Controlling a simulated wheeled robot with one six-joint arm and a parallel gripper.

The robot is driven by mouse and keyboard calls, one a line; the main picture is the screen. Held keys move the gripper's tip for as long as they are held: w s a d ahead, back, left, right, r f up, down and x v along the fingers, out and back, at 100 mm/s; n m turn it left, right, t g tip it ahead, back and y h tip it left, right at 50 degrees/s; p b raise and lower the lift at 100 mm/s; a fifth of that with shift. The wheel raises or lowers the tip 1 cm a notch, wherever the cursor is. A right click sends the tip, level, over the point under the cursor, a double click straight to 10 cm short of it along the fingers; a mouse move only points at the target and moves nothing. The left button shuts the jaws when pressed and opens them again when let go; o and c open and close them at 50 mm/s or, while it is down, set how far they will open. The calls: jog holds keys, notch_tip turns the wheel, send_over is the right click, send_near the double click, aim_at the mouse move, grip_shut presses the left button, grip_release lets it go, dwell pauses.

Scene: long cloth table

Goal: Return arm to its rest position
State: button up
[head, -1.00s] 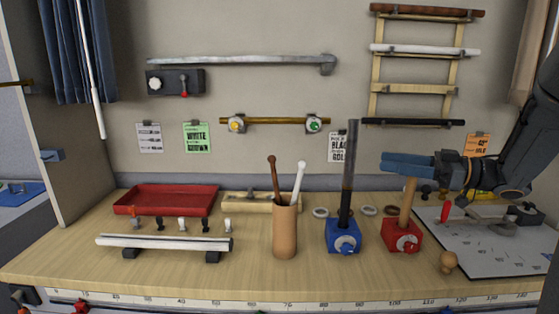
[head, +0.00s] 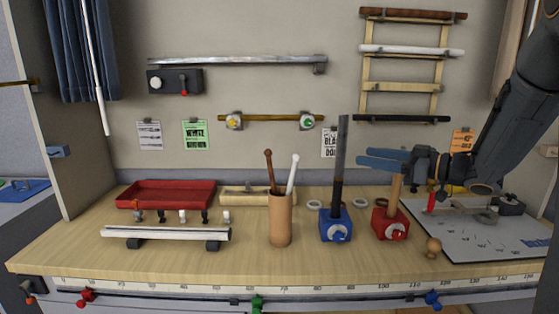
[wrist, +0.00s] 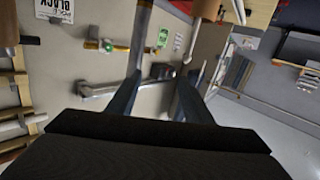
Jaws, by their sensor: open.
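My gripper (head: 384,159) is on the right of the head view, its blue fingers pointing left above the red block. It is open, and nothing shows between the fingers. In the wrist view the two dark fingers (wrist: 152,98) stand apart, with the wall behind them. My dark arm comes down from the upper right. The red block (head: 391,225) with a wooden rod is under the gripper. The blue block (head: 336,228) holds a dark upright rod (head: 341,160) just left of the fingertips. I cannot tell how far apart fingers and rod are in depth.
A brown cup (head: 281,222) with two sticks stands mid-table. A red tray (head: 165,195) and a white bar on supports (head: 165,234) are at left. A grey board (head: 470,235) lies at right. A ladder rack (head: 403,86) hangs on the wall. The front middle table is clear.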

jog(key=w+f+m+t+h, duration=0.3)
jog(key=w+m+h, duration=0.1)
jog(key=h, duration=0.3)
jog(key=s+d+f+m+g+h, duration=0.1)
jog(key=s+f+m+g+h, duration=0.25)
jog(key=s+f+h, duration=0.35)
jog(key=s+a+f+m+g, duration=0.1)
jog(key=s+a+f+g, duration=0.1)
jog(key=s, duration=0.6)
jog(key=s+a+f+m+g, duration=0.1)
jog(key=s+f+g, duration=0.3)
jog(key=s, duration=0.4)
jog(key=s+a+f+m+g, duration=0.1)
jog(key=s+a+f+g, duration=0.2)
jog(key=s, duration=0.5)
jog(key=shift+s+a+f+m+y, duration=0.3)
jog(key=shift+s+a+f+m, duration=0.1)
jog(key=shift+f, duration=0.45)
